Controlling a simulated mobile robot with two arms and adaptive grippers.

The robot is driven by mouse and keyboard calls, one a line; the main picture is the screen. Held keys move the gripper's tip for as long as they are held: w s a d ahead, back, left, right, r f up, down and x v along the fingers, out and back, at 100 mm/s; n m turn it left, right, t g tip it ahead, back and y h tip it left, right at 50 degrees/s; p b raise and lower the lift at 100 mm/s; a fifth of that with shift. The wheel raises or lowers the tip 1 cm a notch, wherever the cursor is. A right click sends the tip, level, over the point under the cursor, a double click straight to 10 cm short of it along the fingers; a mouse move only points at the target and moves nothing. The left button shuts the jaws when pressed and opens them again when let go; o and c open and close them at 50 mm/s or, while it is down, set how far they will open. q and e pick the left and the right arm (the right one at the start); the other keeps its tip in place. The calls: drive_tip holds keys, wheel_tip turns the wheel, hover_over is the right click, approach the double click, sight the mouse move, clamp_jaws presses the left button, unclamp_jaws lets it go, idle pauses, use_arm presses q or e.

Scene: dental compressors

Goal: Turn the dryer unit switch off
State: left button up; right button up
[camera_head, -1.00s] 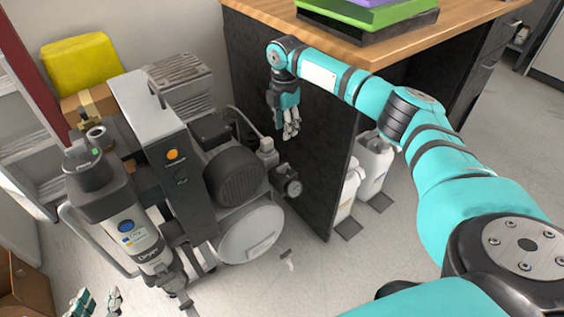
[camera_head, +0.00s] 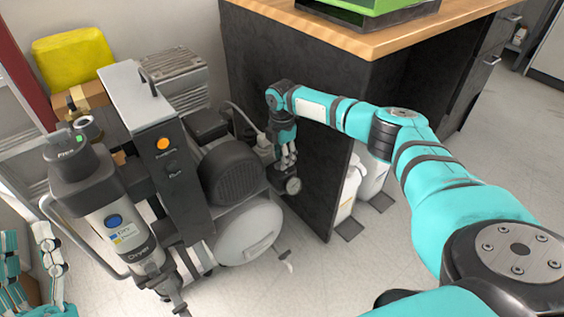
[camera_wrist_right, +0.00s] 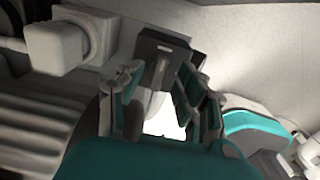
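The dryer unit (camera_head: 118,205) stands at the left in the head view, a dark-capped cylinder with a grey body and a round blue button (camera_head: 114,221). Beside it, a tall grey-and-black panel (camera_head: 185,205) carries a lit orange round button (camera_head: 163,143) and a small dark knob below it. I cannot tell which of these is the dryer switch. My right gripper (camera_head: 286,160) points down beside the compressor's gauge, right of the panel. Its fingers (camera_wrist_right: 155,100) are apart with a dark box (camera_wrist_right: 163,50) beyond them. My left gripper (camera_head: 25,236) is at the lower left, fingers apart, left of the dryer.
A compressor with a dark motor (camera_head: 232,175) and a pale tank (camera_head: 250,232) stands right of the panel. A dark cabinet with a wooden top (camera_head: 400,38) is close behind my right arm. White canisters (camera_head: 372,175) stand under it. Floor in front is clear.

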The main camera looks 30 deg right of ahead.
use_arm(q)
drive_tip(key=shift+s+a+r+t+h, duration=0.1)
drive_tip(key=shift+s+r+t+h, duration=0.4)
drive_tip(key=shift+s+r+t, duration=0.25)
use_arm(e)
drive_tip(key=shift+f, duration=0.7)
clamp_jaws()
